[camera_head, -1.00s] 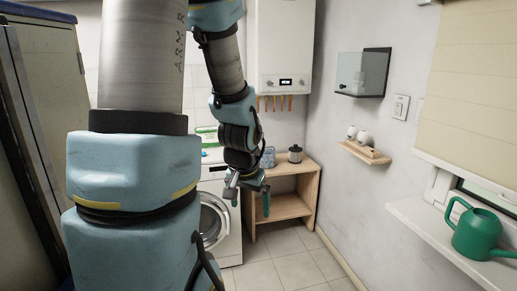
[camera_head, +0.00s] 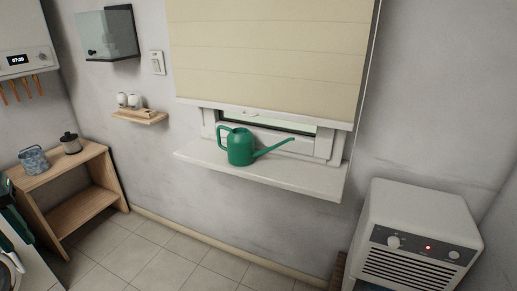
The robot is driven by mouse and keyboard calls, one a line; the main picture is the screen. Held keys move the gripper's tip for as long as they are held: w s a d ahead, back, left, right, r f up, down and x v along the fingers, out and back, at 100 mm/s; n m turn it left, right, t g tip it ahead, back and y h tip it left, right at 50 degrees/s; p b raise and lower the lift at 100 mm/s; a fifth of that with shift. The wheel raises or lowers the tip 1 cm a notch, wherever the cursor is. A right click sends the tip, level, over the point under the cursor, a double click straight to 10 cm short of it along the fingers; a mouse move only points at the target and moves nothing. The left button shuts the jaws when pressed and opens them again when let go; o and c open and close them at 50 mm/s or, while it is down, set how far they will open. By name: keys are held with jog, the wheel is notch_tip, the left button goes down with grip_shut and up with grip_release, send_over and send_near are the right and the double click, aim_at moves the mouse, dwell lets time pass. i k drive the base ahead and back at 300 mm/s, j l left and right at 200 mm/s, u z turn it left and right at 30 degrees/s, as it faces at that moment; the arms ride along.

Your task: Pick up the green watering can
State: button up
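The green watering can (camera_head: 241,148) stands upright on the white windowsill (camera_head: 300,179), in the middle of the head view. Its handle loop is on the left and its long thin spout points up to the right. Nothing touches it but the sill.
A cream blind (camera_head: 265,55) hangs above the sill. A white heater (camera_head: 415,235) with a red light stands at right. A wooden shelf unit (camera_head: 85,205) stands at left, near a washing machine (camera_head: 25,265). A small wall shelf (camera_head: 140,117) juts out. Tiled floor (camera_head: 165,255) below is clear.

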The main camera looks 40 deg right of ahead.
aim_at(240, 149)
jog(key=i+z, duration=0.35)
jog(key=i+j+z, duration=0.1)
jog(key=z, duration=0.25)
jog(key=i+j+z, duration=0.15)
jog(key=i+j, duration=0.35)
jog(key=i, duration=0.25)
jog(key=i+j+z, duration=0.15)
jog(key=i+j, duration=0.4)
jog(key=i, duration=0.15)
